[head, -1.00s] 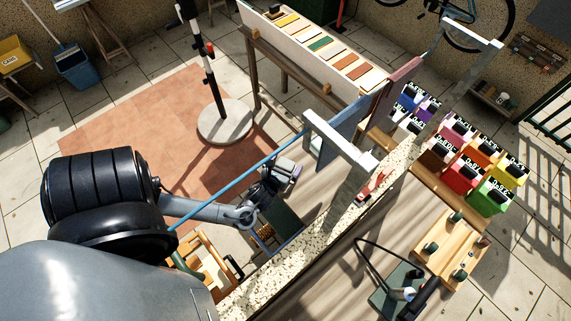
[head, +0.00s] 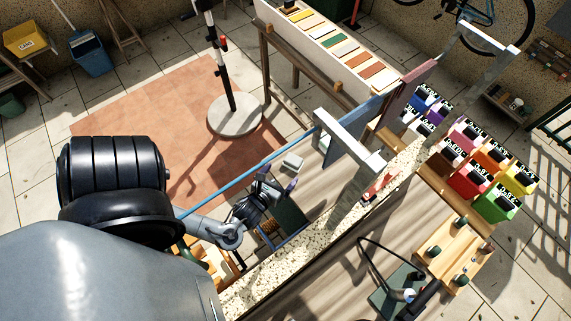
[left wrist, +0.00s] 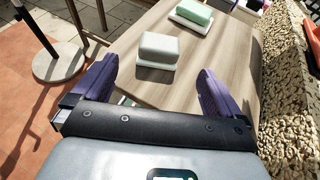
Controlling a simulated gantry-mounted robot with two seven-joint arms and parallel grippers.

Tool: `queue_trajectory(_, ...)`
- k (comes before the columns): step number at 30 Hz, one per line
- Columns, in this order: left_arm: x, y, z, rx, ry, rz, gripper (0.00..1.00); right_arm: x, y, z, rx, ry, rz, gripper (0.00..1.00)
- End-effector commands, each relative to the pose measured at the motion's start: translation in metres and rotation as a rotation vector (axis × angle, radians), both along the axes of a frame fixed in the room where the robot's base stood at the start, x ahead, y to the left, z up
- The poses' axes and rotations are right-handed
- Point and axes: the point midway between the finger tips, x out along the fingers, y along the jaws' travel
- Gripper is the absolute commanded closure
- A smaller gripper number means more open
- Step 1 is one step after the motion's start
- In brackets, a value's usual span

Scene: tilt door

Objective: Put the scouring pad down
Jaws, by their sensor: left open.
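The scouring pad appears to be the pale grey-and-white block (left wrist: 158,50) lying flat on the wooden tabletop (left wrist: 130,42) in the left wrist view. It also shows in the head view (head: 292,162), just beyond my left gripper (head: 277,179). In the left wrist view my left gripper (left wrist: 158,68) has its two purple fingers spread wide and empty. The block is apart from both fingers, a little ahead of the gap between them. My right gripper is in neither view.
A green-and-white block (left wrist: 191,14) lies farther along the tabletop. A speckled stone wall top (left wrist: 292,80) borders it on the right. In the head view a grey metal frame (head: 349,140) and a blue bar (head: 250,170) stand close to the left gripper.

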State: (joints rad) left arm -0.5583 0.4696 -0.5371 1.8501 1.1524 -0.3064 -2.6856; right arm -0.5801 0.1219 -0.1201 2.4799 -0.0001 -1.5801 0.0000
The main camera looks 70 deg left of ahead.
Motion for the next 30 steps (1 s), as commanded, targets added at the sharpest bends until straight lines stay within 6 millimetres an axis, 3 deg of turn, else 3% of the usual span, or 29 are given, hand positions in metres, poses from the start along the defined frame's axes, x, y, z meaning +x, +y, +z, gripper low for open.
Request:
queue_trajectory(7, -0.012, -0.009, 0.006, -0.001, 0.0, 0.0, 0.0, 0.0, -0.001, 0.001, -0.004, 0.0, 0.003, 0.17)
queue_trajectory(24, -0.013, -0.012, 0.006, -0.012, -0.004, 0.015, 0.0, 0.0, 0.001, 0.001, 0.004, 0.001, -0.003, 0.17)
queue_trajectory(27, -0.004, -0.013, 0.017, -0.05, -0.041, 0.058, 0.0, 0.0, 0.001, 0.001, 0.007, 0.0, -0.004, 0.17)
queue_trajectory(30, 0.023, -0.032, 0.035, -0.205, -0.083, 0.073, 0.0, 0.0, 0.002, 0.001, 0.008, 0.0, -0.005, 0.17)
